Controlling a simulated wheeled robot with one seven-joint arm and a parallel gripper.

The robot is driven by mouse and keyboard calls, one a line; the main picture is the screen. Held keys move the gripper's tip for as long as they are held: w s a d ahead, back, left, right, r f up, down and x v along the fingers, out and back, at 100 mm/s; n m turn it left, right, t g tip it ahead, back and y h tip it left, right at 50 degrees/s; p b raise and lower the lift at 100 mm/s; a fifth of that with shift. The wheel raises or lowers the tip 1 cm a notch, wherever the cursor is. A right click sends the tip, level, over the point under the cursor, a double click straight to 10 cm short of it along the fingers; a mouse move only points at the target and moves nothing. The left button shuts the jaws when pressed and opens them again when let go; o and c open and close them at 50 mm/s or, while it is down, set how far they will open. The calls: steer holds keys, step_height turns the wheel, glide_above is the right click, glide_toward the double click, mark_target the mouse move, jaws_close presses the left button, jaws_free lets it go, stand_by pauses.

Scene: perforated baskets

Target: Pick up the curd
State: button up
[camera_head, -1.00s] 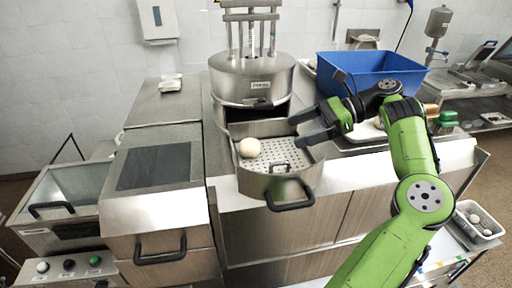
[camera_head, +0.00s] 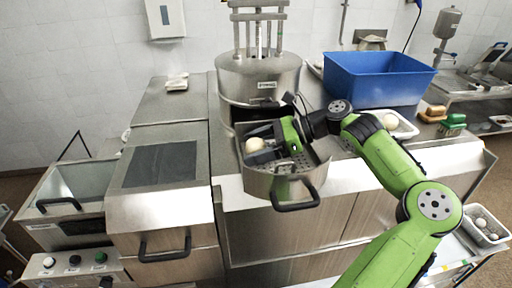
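The curd is a round cream-white ball (camera_head: 256,146) in the perforated metal drawer basket (camera_head: 292,186) under the press. It sits towards the left of the basket. My gripper (camera_head: 262,144) is low over the basket at the curd, its dark fingers reaching left from the green wrist. One finger shows in front of the curd and one behind it. The fingers look spread apart, with the curd between or just below them. Whether they touch it I cannot tell.
The press (camera_head: 258,80) stands right behind the basket. A blue bin (camera_head: 376,80) is at the back right. A white tray (camera_head: 402,127) with a pale ball lies in front of it. Another tray of pale balls (camera_head: 484,226) is at lower right. The left counter top is mostly clear.

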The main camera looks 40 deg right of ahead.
mark_target(256, 141)
steer(key=c, duration=0.9)
step_height(256, 141, up, 10)
steer(key=shift+r, duration=0.1)
